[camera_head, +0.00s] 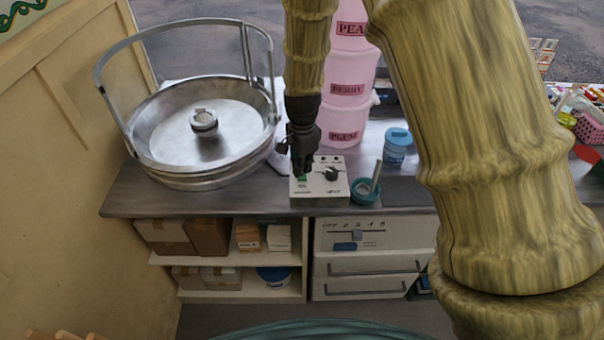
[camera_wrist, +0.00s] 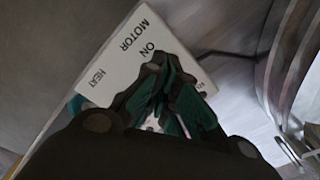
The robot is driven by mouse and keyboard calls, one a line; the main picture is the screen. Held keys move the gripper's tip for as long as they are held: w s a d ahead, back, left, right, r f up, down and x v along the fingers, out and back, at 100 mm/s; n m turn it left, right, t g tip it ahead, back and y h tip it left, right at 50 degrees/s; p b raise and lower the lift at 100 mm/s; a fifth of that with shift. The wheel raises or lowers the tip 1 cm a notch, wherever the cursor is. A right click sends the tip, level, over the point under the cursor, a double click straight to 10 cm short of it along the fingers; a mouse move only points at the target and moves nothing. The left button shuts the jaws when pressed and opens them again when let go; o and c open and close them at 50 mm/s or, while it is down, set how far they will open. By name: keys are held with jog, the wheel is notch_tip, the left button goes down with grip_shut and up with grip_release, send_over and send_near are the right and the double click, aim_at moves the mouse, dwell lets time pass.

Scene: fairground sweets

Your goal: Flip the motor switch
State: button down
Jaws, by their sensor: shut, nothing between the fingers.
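A small white control box (camera_head: 324,188) stands on the grey counter, right of the big metal floss bowl (camera_head: 178,150). It has a green switch (camera_head: 301,180) on its left part and a dark knob (camera_head: 331,174) on its right part. In the wrist view the box (camera_wrist: 128,40) shows the words MOTOR, ON and HEAT. My gripper (camera_head: 303,170) points down at the left part of the box, over or at the green switch. Its fingers (camera_wrist: 166,118) are closed together with nothing between them and hide most of the switch. I cannot tell whether they touch it.
Pink tubs (camera_head: 347,95) are stacked behind the box. A teal cup (camera_head: 365,191) with a scoop stands close to its right, and a blue-lidded jar (camera_head: 397,147) stands farther right. The bowl's tall handle (camera_head: 100,95) rises at left. Shelves and drawers (camera_head: 372,268) are below.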

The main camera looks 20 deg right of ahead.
aim_at(302, 177)
jog(key=shift+f+b, duration=0.4)
jog(key=shift+f, duration=0.8)
dwell(1.0)
jog(key=shift+s+r, duration=0.1)
jog(key=shift+r+p, duration=2.95)
jog(key=shift+r, duration=0.5)
jog(key=shift+f, duration=0.1)
